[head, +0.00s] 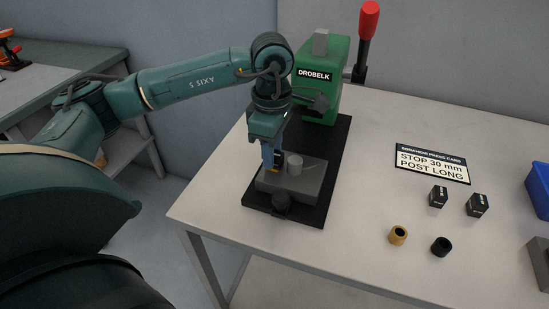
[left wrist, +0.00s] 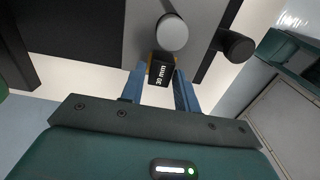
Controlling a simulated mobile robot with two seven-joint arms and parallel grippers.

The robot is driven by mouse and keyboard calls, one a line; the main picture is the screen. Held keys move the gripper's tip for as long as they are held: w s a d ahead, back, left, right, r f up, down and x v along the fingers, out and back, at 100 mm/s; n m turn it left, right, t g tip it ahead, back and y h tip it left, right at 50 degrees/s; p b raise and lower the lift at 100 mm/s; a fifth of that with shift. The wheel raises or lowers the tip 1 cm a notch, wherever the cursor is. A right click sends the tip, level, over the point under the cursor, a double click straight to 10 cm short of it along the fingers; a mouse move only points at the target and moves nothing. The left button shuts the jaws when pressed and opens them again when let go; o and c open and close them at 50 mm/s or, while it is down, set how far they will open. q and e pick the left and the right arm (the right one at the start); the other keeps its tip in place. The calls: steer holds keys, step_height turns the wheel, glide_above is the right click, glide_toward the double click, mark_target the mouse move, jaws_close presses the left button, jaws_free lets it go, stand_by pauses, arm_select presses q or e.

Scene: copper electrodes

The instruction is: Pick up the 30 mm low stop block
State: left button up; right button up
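The black 30 mm low stop block (left wrist: 161,74), with its white "30 mm" label, is between the fingers of my left gripper in the left wrist view. In the head view my left gripper (head: 272,165) points down at the grey block of the press base, beside a short grey post (head: 295,165); the stop block is mostly hidden there. The post's round top (left wrist: 172,33) shows just beyond the stop block in the left wrist view. I cannot tell whether the stop block rests on the base. My right gripper is not in view.
The green press (head: 322,95) with a red-handled lever (head: 367,22) stands behind my gripper. Two black blocks (head: 438,197) (head: 477,206), a brass ring (head: 398,235) and a black ring (head: 441,246) lie right. A blue bin (head: 539,190) is at the edge.

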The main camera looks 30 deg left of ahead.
arm_select(q)
jaws_close()
steer(key=shift+r, duration=0.15)
